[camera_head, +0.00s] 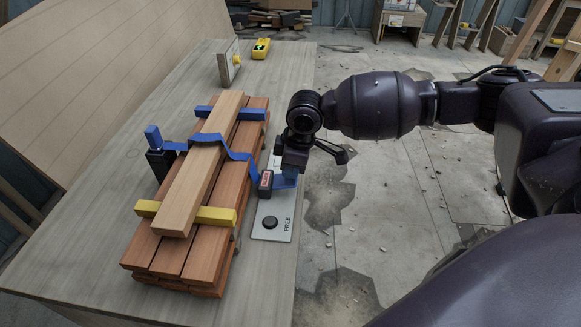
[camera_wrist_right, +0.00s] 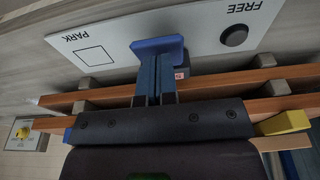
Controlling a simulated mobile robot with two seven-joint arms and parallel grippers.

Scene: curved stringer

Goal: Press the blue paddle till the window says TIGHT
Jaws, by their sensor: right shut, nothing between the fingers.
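The blue paddle (camera_head: 287,182) sticks out to the right of a dark ratchet box on the right side of the plank stack. The box's small red window (camera_head: 266,180) has lettering too small to read. A red patch of the window also shows in the right wrist view (camera_wrist_right: 182,73). My right gripper (camera_head: 289,169) is shut and empty, pointing down at the paddle. In the right wrist view the paddle (camera_wrist_right: 157,46) lies at the fingertips; I cannot tell whether they touch. My left gripper is not in view.
A blue strap (camera_head: 238,155) crosses a pale beam (camera_head: 190,195) on reddish planks (camera_head: 195,252). A plate marked FREE and PARK (camera_wrist_right: 110,38) has a black knob (camera_head: 270,222). A yellow-black device (camera_head: 261,48) lies at the back. The table's left side is clear.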

